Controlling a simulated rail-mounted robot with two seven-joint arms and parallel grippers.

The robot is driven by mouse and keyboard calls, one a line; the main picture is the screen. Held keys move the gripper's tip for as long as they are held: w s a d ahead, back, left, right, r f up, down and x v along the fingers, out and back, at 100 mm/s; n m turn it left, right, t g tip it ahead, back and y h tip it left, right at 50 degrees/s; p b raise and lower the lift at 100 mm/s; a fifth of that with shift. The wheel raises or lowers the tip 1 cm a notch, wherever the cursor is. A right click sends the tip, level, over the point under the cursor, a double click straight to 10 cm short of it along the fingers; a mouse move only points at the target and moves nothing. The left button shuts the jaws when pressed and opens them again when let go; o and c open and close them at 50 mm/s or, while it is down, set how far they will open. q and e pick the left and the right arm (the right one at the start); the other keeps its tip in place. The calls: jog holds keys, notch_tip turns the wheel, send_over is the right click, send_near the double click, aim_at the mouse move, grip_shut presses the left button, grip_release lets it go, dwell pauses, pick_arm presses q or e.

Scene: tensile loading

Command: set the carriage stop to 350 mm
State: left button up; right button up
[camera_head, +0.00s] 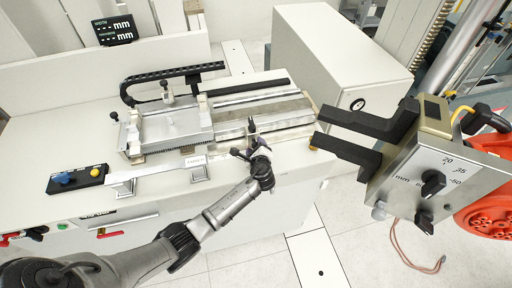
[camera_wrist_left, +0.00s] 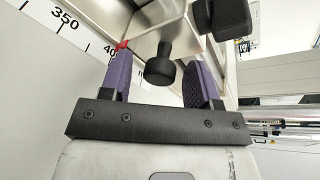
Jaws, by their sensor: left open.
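The carriage stop shows in the left wrist view as a metal block with a black knob (camera_wrist_left: 159,68) below it. A small red pointer (camera_wrist_left: 121,45) sits by the printed scale (camera_wrist_left: 66,20), close to the partly hidden "40" mark and away from the "350". My left gripper (camera_head: 252,148) is at the front of the long bench machine in the head view. Its purple fingers (camera_wrist_left: 160,80) are open, one on each side of the knob; contact cannot be told. The gripper partly hides the stop in the head view. My right gripper is not in view.
A dial box (camera_head: 425,175) with two black jaws (camera_head: 345,150) stands to the right of my left gripper. A button box (camera_head: 78,179) sits at the left of the bench, and a display (camera_head: 115,30) behind it. A light cabinet (camera_head: 330,60) stands behind.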

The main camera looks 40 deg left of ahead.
pick_arm(q)
grip_shut()
dwell(0.4)
